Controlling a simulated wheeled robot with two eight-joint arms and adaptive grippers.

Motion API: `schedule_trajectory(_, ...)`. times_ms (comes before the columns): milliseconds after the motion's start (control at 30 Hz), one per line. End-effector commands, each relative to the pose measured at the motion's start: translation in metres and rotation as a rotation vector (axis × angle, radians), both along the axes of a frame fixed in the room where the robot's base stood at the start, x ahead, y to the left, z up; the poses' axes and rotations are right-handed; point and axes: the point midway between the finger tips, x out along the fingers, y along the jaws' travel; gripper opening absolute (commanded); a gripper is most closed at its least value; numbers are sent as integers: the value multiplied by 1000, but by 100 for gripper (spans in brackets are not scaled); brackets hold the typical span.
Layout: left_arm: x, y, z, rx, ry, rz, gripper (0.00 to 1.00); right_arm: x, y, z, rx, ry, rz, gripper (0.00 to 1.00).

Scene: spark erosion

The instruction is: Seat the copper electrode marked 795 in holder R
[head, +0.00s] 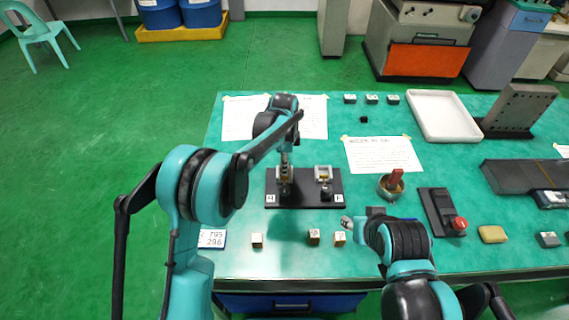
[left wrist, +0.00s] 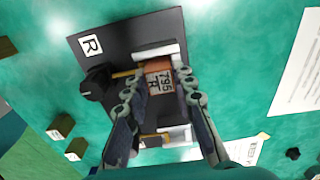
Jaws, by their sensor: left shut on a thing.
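The copper electrode marked 795 (left wrist: 159,80) is between the fingers of my left gripper (left wrist: 158,103), its white label with 795 and R facing the left wrist camera. It is at holder R (left wrist: 152,51), beside the brass rod and black knob. I cannot tell whether it rests fully on the holder floor. In the head view my left gripper (head: 285,168) points down over holder R (head: 284,186), hiding most of it. The second holder (head: 324,174) stands to the right on the same black base (head: 306,202). My right gripper (head: 350,224) is low at the right; its fingers are unclear.
Several small blocks (head: 257,240) stand along the front edge. A card with 795 and 296 (head: 212,239) lies at the front left. A white tray (head: 443,116) lies behind.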

Motion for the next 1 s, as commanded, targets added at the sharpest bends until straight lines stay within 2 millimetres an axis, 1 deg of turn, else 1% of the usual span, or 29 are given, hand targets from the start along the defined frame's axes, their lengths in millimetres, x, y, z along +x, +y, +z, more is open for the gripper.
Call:
schedule_trajectory(433,0,0,-1,0,0,0,0,0,0,-1,0,0,0,40)
schedule_trajectory(700,0,0,-5,0,0,0,0,0,0,-3,0,0,0,40)
schedule_trajectory(733,0,0,-4,0,0,0,33,0,0,-3,0,0,0,40)
schedule_trajectory(800,0,0,-4,0,0,0,49,0,0,-2,0,0,0,40)
schedule_trajectory(1000,0,0,-4,0,0,0,49,0,0,-2,0,0,0,40)
